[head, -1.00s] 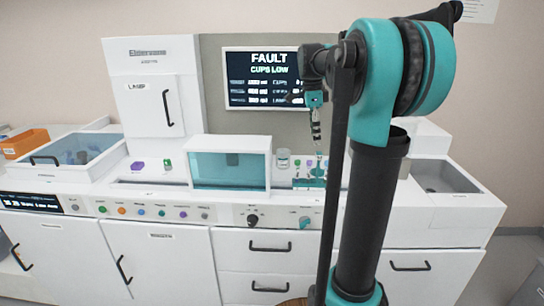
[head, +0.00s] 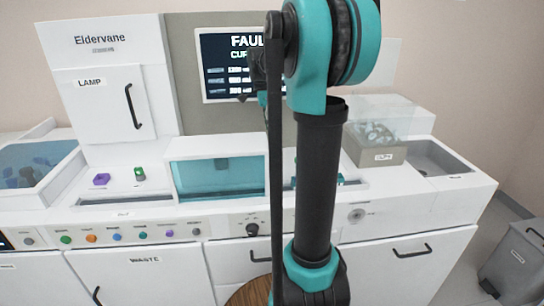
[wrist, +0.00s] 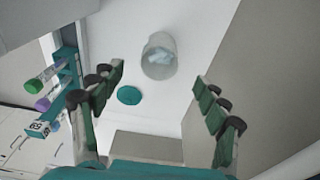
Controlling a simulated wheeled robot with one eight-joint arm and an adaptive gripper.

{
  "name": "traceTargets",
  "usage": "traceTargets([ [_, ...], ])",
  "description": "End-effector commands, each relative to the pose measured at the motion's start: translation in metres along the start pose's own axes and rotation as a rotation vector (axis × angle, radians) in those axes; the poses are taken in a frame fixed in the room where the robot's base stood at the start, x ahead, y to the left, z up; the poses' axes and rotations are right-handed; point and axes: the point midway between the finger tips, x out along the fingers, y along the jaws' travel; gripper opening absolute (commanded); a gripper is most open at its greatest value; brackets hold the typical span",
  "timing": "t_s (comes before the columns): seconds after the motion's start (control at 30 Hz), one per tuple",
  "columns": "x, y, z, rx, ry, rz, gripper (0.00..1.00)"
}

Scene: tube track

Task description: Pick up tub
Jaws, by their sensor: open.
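A translucent round tub (wrist: 159,56) with something pale blue and white inside shows in the wrist view, on the white surface beyond my fingertips. A flat teal disc (wrist: 129,95) lies near it, apart from it. My gripper (wrist: 158,80) is open and empty, with one dark green finger on each side. The tub is ahead of the gap between them and not touched. In the head view my arm blocks the place where the tub would be, and my gripper is mostly hidden behind it.
A teal rack with capped tubes (wrist: 52,95) stands close to my left finger in the wrist view. In the head view, a teal-windowed box (head: 218,172), a clear-topped cup bin (head: 378,150) and a sink (head: 436,158) line the counter. A grey waste bin (head: 516,262) stands right.

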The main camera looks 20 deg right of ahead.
Motion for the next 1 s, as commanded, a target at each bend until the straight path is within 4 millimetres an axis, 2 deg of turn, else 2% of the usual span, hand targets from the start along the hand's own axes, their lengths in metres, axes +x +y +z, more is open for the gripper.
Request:
traceTargets([
  [0.1,0.025,0.0,-0.001,0.001,0.0,0.0,0.74],
  [0.23,0.045,0.0,-0.001,0.001,0.0,0.0,0.74],
  [0.53,0.066,0.0,-0.001,0.001,0.0,0.0,0.74],
  [0.8,0.103,-0.001,-0.004,0.0,0.0,0.0,0.74],
  [1.0,0.11,-0.001,-0.004,0.0,0.0,0.0,0.74],
])
